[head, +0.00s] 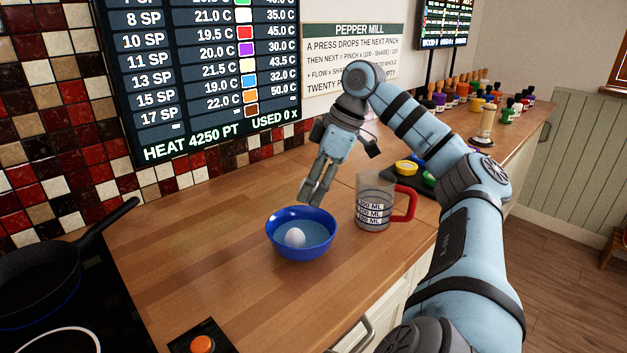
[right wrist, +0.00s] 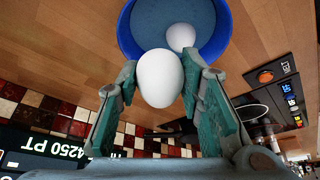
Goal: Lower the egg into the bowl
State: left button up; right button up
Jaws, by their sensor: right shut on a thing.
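My right gripper (head: 313,197) points down above the back rim of the blue bowl (head: 325,247) in the head view. In the right wrist view its fingers are shut on a white egg (right wrist: 160,80), one finger on each side. I cannot make out this held egg in the head view. A second white egg (head: 295,237) lies inside the bowl, towards its left side; it also shows in the right wrist view (right wrist: 181,36). The bowl stands upright on the wooden counter. My left gripper is not in view.
A measuring jug (head: 372,205) with a red handle stands right of the bowl. A dark pan (head: 40,275) sits on the hob at left. A tray (head: 402,181) with colored dishes lies behind the jug. The counter left of the bowl is clear.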

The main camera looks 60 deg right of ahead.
jog(key=b, duration=0.5)
send_over(315, 241)
jog(key=shift+w+f, duration=0.15)
jog(key=shift+f, duration=2.55)
jog(key=shift+f+b, duration=0.8)
jog(key=shift+b, duration=0.15)
jog(key=o, duration=1.2)
jog(key=shift+a, duration=0.1)
jog(key=shift+r, duration=0.1)
jog(key=shift+r, duration=0.1)
jog(key=v, duration=1.1)
jog(key=shift+r, duration=0.35)
